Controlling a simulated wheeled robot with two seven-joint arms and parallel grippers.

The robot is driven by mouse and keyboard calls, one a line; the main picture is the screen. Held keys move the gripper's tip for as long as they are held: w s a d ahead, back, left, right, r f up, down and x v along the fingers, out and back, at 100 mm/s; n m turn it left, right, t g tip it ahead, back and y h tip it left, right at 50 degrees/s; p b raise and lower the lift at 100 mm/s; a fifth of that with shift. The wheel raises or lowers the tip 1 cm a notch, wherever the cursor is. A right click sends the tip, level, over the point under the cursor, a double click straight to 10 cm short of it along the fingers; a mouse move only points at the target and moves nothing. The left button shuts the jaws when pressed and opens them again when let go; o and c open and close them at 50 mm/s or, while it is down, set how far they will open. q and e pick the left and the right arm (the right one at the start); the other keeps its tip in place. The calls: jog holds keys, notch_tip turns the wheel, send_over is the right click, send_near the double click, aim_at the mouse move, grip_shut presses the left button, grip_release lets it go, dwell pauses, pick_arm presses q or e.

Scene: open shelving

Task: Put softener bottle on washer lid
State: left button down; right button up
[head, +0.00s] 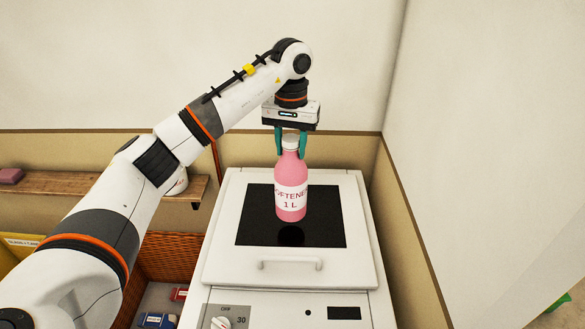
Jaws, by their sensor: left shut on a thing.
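The softener bottle (291,190) is pink with a white cap and a white label that reads "1 L". My left gripper (291,146) points down from above and is shut on the bottle's upper part, with a teal finger on each side. The bottle is upright over the dark panel of the washer lid (230,262). A dark round patch shows on the panel just below the bottle, and its base looks a little above the lid. The lid is white, closed, with a handle at its front edge. My right gripper is not in view.
The washer's front panel (265,315) has a dial (221,323). A wall stands close on the right. At left are a wooden shelf (90,184) and an orange woven basket (168,258), with small red and blue items near it. The lid around the bottle is clear.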

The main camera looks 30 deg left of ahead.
aim_at(291, 163)
pick_arm(q)
notch_tip(291, 163, down, 4)
jog(key=shift+f+p, duration=0.15)
jog(key=shift+p, duration=0.55)
jog(key=shift+f, duration=0.45)
jog(key=c, duration=0.9)
grip_release()
jog(key=shift+o, duration=0.2)
notch_tip(291, 163, up, 11)
jog(key=shift+b, duration=0.95)
jog(key=shift+r, duration=0.65)
